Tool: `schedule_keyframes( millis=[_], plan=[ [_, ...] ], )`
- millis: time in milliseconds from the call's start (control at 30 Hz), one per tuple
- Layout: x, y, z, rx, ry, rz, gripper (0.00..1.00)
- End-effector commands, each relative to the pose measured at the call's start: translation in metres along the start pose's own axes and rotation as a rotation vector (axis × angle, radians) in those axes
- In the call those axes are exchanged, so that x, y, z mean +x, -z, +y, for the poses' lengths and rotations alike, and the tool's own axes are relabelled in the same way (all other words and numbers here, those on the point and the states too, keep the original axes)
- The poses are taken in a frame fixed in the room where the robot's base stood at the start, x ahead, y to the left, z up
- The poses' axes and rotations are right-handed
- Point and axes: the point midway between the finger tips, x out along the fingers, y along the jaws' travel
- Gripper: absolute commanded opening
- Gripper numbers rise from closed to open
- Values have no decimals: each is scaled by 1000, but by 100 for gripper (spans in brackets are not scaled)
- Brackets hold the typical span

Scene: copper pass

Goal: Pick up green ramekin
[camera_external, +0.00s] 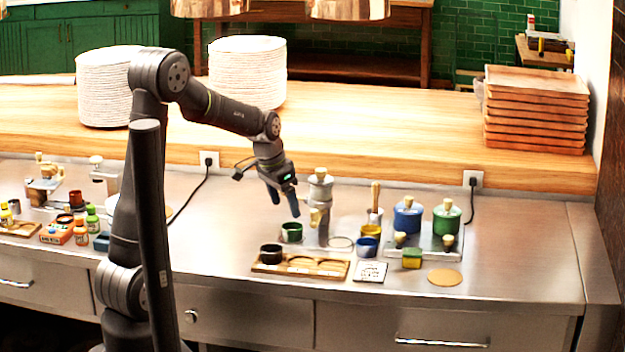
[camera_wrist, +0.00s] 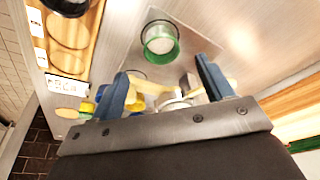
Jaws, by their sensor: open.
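The green ramekin (camera_external: 291,232) stands upright on the steel counter, behind a wooden board with round recesses. In the wrist view the green ramekin (camera_wrist: 160,42) shows beyond the fingertips, roughly between their lines, with a pale inside. My gripper (camera_external: 284,203) is above the ramekin and slightly to its left, pointing down and apart from it. In the wrist view my gripper (camera_wrist: 160,75) shows two blue fingers spread wide with nothing held between them.
A dark ramekin (camera_external: 271,254) sits on the wooden board (camera_external: 318,276). A grey dispenser (camera_external: 320,190) stands close right of my gripper. A blue ramekin (camera_external: 367,247), a blue pot (camera_external: 407,217) and a green pot (camera_external: 446,218) are farther right. The counter left of the board is clear.

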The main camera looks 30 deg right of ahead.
Motion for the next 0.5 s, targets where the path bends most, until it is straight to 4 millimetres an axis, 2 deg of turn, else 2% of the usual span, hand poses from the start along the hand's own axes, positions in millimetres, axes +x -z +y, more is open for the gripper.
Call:
schedule_keyframes(
  millis=[100,333,500],
  plan=[
    [17,0,0,0,-1,-1,73],
    [32,0,0,1,-1,-1,73],
    [59,-1,-2,1,-1,-4,73]
  ],
)
